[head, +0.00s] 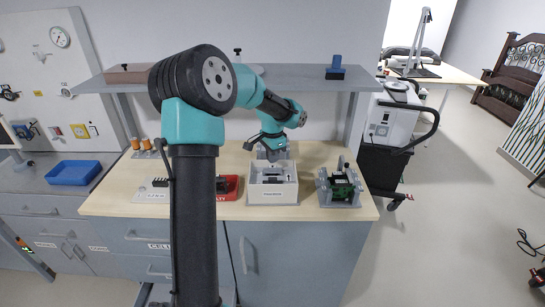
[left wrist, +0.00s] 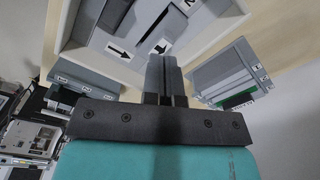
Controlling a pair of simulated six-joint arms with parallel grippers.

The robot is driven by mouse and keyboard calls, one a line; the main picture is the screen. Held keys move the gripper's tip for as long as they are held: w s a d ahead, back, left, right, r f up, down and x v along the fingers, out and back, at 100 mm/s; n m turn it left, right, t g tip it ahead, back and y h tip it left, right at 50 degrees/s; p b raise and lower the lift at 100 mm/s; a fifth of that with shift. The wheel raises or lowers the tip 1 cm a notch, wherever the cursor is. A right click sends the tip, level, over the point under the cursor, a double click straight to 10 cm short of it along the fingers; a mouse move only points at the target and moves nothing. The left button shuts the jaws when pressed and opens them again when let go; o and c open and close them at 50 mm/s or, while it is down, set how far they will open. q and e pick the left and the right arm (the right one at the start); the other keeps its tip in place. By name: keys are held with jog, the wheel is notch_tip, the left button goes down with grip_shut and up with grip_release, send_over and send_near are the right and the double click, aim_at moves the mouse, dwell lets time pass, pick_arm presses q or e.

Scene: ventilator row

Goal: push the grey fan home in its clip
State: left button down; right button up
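The white open-topped housing (head: 284,197) stands on the bench, with grey parts inside it. In the left wrist view, the housing's pale wall (left wrist: 228,27) surrounds grey blocks with arrow labels (left wrist: 119,49). I cannot tell for sure which grey block is the fan, and its clip is not clearly visible. My left gripper (head: 272,154) points down at the back of the housing. In the left wrist view its two fingers (left wrist: 165,70) lie side by side, shut, with nothing visible between them. Whether they touch a grey part is unclear. My right gripper is not in view.
A grey holder with a green board (head: 342,188) stands right of the housing. A red tray (head: 233,187) and a pale labelled board (head: 150,192) are to its left. A shelf (head: 300,78) spans above the bench. A blue tray (head: 73,173) sits far left.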

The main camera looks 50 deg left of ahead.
pick_arm(q)
jog(key=shift+f, duration=1.2)
dwell(0.9)
jog(key=shift+r, duration=3.5)
